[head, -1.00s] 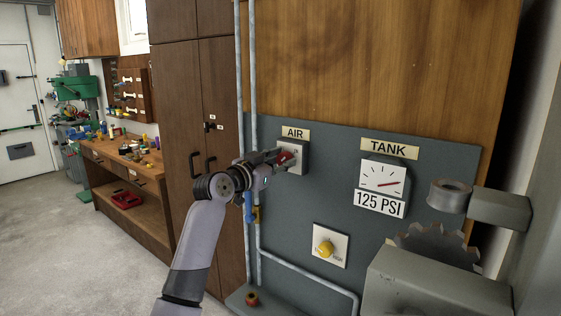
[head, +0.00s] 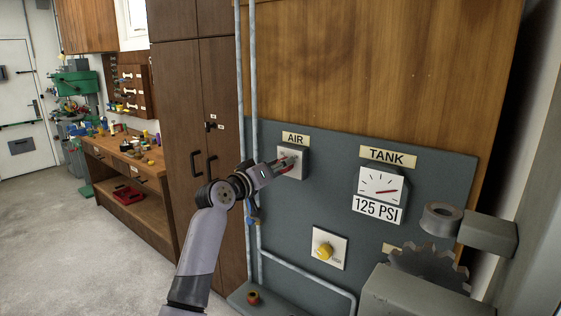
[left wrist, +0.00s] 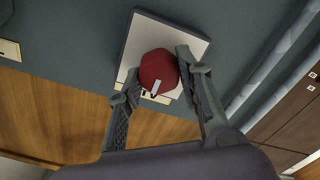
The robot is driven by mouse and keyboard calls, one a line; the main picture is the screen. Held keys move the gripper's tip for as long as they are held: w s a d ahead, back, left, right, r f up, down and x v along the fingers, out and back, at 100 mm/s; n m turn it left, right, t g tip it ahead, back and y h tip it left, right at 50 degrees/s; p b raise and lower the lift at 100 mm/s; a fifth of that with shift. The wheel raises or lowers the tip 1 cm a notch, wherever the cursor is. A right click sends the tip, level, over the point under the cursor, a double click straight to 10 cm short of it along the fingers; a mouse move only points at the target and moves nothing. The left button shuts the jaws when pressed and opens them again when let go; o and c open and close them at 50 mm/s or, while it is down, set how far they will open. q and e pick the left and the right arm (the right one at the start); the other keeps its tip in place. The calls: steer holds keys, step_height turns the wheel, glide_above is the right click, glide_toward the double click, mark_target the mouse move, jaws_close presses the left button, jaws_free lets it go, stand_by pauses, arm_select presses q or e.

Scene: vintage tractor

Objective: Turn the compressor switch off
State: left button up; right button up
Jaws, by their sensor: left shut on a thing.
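The compressor switch under the AIR label (head: 295,138) has a pale square plate (head: 300,164) on the grey panel. In the left wrist view the same plate (left wrist: 147,32) carries a round red knob (left wrist: 157,68) with a small pale pointer mark. My left gripper (head: 286,163) is at the switch, with its two fingers on either side of the red knob, closed on it. The fingers partly cover the plate in the head view. Any lettering by the knob is mostly hidden or too small to read. My right gripper is not in view.
A TANK gauge (head: 381,188) marked 125 PSI and a yellow knob (head: 325,251) are on the panel. Pipes (head: 254,80) run left of the switch. Grey metal parts with a gear (head: 428,264) stand at lower right. Brown cabinets and a workbench (head: 128,150) are at left.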

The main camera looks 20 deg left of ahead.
arm_select(q)
steer(key=shift+f+n+p, duration=0.1)
steer(key=shift+n+p, duration=2.55)
steer(key=shift+n, duration=1.75)
steer(key=o, duration=1.2)
steer(key=shift+a, duration=0.1)
steer(key=shift+c, duration=0.2)
steer(key=v, duration=1.2)
